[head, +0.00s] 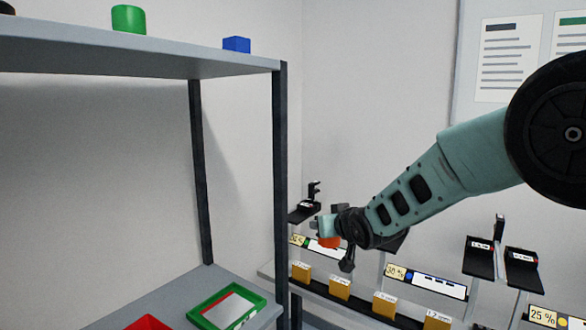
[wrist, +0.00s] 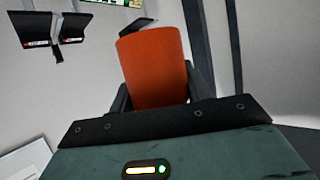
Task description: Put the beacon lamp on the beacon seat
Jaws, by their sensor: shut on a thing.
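The beacon lamp (wrist: 155,70) is an orange-red, roughly cylindrical piece in the wrist view. My gripper (wrist: 158,100) is shut on it, with a dark finger on each side of its lower part. In the head view, my gripper (head: 338,240) is at the end of the arm in the lower middle, and a bit of the orange lamp (head: 329,242) shows beside it. The lamp is held in the air in front of the small conveyor stations. I cannot make out the beacon seat for certain in either view.
A shelf rack (head: 150,55) stands at left, with a green cylinder (head: 128,19) and blue block (head: 236,44) on top. A green tray (head: 228,308) and red tray (head: 147,323) sit lower. Yellow boxes (head: 340,287) line a dark rail. Black brackets (head: 480,258) stand at right.

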